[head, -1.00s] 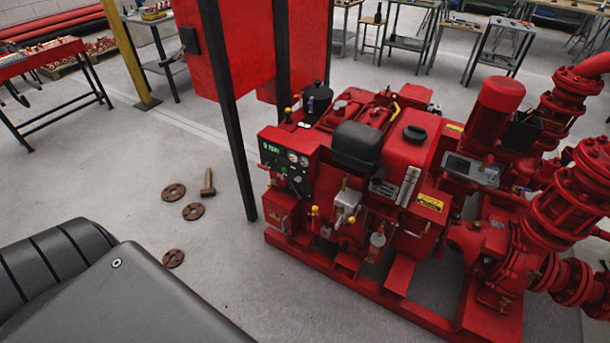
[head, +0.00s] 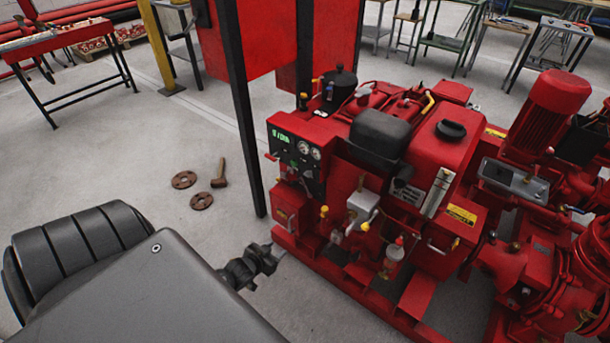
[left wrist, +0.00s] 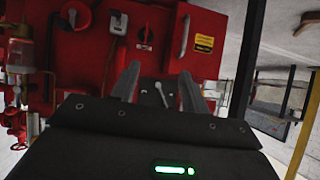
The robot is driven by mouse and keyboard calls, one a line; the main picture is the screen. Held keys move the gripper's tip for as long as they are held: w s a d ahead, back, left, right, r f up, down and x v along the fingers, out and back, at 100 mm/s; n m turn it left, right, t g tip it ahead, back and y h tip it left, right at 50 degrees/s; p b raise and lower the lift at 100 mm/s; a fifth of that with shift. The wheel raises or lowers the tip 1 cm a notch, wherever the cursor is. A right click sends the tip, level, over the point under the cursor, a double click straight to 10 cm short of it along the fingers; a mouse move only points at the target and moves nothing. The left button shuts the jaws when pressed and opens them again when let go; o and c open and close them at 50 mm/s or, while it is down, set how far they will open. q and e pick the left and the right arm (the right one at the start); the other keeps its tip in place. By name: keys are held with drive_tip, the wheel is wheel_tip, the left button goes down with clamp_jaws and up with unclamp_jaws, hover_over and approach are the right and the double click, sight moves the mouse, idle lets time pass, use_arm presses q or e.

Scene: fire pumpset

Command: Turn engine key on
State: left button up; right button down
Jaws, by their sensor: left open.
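The red fire pumpset (head: 405,160) stands right of centre in the head view. Its dark control panel (head: 297,155), with round gauges and a lit green display, is on its left end. I cannot make out the engine key there. My left gripper (head: 270,258) is low in front of the pumpset's left end, below the panel and apart from it. In the left wrist view the gripper (left wrist: 160,78) has its two fingers spread with no object clearly held. My right gripper is not in view.
A black post (head: 243,120) stands just left of the panel. Two rusty discs (head: 193,190) and a hammer (head: 220,173) lie on the floor to the left. A red table (head: 60,45) is at the far left.

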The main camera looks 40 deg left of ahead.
use_arm(q)
drive_tip(key=w+a+r+t+b, duration=0.2)
drive_tip(key=w+r+t+b, duration=0.15)
drive_tip(key=w+r, duration=0.45)
drive_tip(key=t+h+b, duration=0.1)
drive_tip(key=t, duration=0.2)
approach(306, 176)
drive_tip(key=shift+m, duration=0.3)
drive_tip(key=w+b, duration=0.1)
drive_tip(key=w, duration=0.7)
drive_tip(key=shift+w+a, duration=0.15)
drive_tip(key=shift+w, duration=0.6)
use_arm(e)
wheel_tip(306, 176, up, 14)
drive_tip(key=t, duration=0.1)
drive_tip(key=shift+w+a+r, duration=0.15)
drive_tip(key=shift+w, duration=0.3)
use_arm(q)
drive_tip(key=shift+c, duration=0.2)
drive_tip(key=shift+c, duration=1.1)
drive_tip(key=shift+r, duration=0.1)
drive_tip(key=c, duration=0.7)
